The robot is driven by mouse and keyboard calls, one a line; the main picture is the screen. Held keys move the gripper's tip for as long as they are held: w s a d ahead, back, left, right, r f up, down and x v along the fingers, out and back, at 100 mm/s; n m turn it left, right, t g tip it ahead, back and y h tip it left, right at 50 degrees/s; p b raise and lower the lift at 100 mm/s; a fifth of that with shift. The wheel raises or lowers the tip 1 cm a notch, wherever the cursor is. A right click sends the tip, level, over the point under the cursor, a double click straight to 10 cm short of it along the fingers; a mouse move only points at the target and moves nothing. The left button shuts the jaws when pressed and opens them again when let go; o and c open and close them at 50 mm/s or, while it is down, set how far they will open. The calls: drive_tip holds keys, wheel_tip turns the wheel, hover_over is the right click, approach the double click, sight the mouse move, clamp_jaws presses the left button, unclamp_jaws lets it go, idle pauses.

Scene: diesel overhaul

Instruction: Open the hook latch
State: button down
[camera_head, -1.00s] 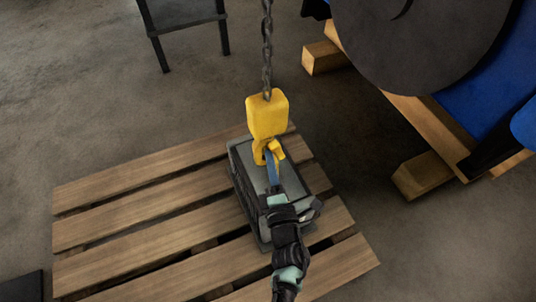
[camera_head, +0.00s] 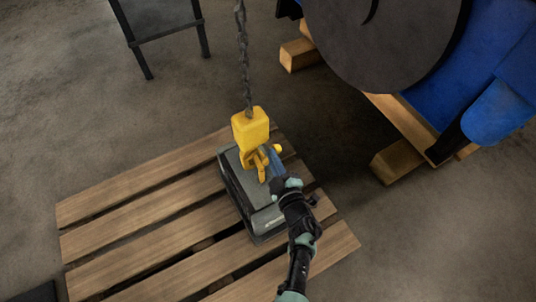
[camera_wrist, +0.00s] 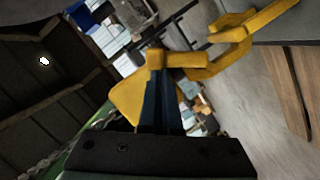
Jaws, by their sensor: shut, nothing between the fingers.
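The yellow hook block (camera_head: 252,128) hangs from a chain above a grey crate-like part on the pallet. Its yellow hook (camera_head: 256,162) hangs below the block, close over the grey part's top. In the wrist view the hook (camera_wrist: 232,45) curves off to the upper right. A yellow arm, apparently the latch (camera_wrist: 183,60), crosses at my fingertips. My gripper (camera_head: 272,157), with blue fingers, is at the right side of the hook. The fingers (camera_wrist: 157,62) are shut with nothing between them, and their tips appear to touch the yellow arm. The exact contact is partly hidden.
The grey part (camera_head: 234,182) sits on a wooden slatted pallet (camera_head: 120,203). A blue machine with a large dark disc (camera_head: 385,40) stands on wooden blocks (camera_head: 398,162) at the right. A dark stand (camera_head: 165,32) is at the back left. Bare floor surrounds the pallet.

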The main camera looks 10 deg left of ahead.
drive_tip(key=shift+w+d+f+m+g, duration=0.3)
drive_tip(key=shift+w+d+m, duration=0.2)
drive_tip(key=shift+m, duration=0.4)
drive_tip(key=shift+d, duration=0.15)
